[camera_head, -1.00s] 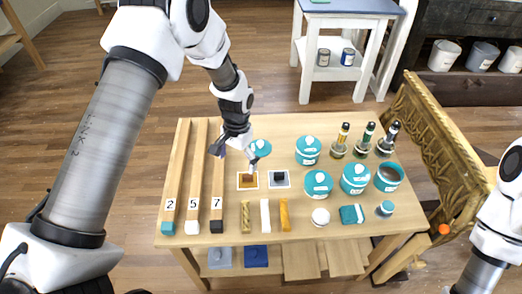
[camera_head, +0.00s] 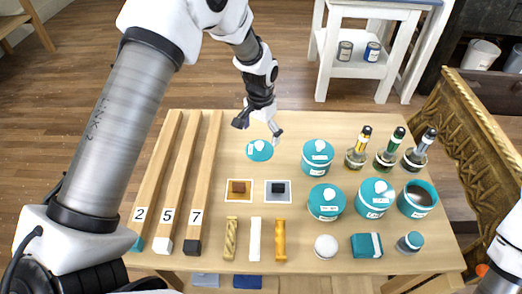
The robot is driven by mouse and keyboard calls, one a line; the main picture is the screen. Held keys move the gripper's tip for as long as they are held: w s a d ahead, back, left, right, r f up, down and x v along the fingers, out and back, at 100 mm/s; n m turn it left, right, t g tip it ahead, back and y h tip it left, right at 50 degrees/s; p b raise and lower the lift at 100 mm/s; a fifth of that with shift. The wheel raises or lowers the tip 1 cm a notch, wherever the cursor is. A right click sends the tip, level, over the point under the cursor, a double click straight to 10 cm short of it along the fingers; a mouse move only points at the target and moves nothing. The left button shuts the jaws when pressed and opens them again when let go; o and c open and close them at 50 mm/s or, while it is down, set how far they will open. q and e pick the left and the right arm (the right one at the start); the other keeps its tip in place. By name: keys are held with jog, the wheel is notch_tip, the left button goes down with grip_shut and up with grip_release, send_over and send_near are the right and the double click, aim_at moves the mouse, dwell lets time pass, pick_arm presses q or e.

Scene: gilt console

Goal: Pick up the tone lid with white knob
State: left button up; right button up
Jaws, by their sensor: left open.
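The loose teal lid with a white knob (camera_head: 260,151) lies on the wooden table, behind the two small framed squares. My left gripper (camera_head: 259,129) is open and empty, with its fingers spread just behind or above the lid; the exact height is hard to tell. One fingertip shows near the knob, and the lid looks ungripped. Other teal pots with white-knobbed lids stand to the right: a back one (camera_head: 317,156), a front one (camera_head: 326,202) and another (camera_head: 375,198). A lidless teal pot (camera_head: 417,199) holds something brown. My right gripper is out of view.
Numbered wooden bars (camera_head: 203,185) lie at the left. Framed squares (camera_head: 239,190) and several small bars (camera_head: 255,239) lie in front of the lid.

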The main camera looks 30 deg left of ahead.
aim_at(259, 144)
pick_arm(q)
jog(key=f, duration=0.5)
jog(key=shift+a, duration=0.2)
jog(key=shift+s+r, duration=0.1)
jog(key=shift+r, duration=0.05)
jog(key=c, duration=0.4)
grip_shut()
